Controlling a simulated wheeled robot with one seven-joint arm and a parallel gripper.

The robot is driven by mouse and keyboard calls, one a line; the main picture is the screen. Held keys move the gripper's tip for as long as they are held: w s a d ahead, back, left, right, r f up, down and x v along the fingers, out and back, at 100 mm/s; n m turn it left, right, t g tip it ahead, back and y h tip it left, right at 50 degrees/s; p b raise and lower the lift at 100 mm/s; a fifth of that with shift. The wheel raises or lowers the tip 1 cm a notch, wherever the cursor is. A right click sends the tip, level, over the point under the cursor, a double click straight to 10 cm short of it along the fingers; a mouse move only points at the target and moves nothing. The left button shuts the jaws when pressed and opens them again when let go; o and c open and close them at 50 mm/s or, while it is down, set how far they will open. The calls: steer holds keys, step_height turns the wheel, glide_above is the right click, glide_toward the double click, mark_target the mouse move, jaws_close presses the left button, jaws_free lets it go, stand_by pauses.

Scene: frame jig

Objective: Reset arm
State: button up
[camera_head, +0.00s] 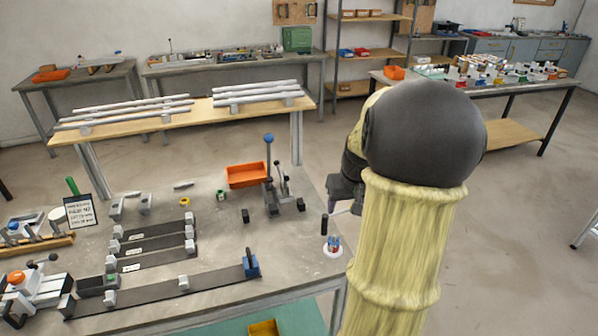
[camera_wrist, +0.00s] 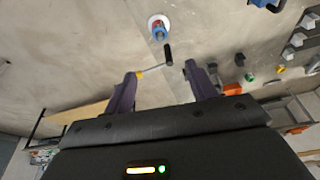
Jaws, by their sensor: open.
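My gripper (camera_head: 345,190) is out over the right end of the workbench (camera_head: 225,292), partly hidden behind my own arm in the head view. In the wrist view my gripper (camera_wrist: 164,78) shows two dark fingers spread apart, with nothing clamped between them. A black cylinder (camera_head: 324,225) stands near the bench's right edge. It also shows in the wrist view (camera_wrist: 168,54), beyond the fingertips, beside a thin rod with a yellow end (camera_wrist: 140,74). I cannot tell whether the rod is joined to it.
A white round dish (camera_head: 331,252) with small blue and red items sits near the bench's right edge. A lever clamp (camera_head: 271,185) and an orange bin (camera_head: 248,175) stand further back. Dark strips with white blocks (camera_head: 155,296) lie at left. Open floor lies right of the bench.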

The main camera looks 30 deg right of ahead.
steer(key=s+a+f+n, duration=0.2)
steer(key=s+a, duration=0.1)
steer(key=a, duration=1)
steer(key=s+a+f+n+y, duration=0.1)
steer(key=s+a+f+n, duration=0.1)
steer(key=a, duration=1.2)
steer(key=shift+s+f+g, duration=0.3)
steer(key=shift+s+f, duration=0.5)
steer(key=shift+s, duration=0.35)
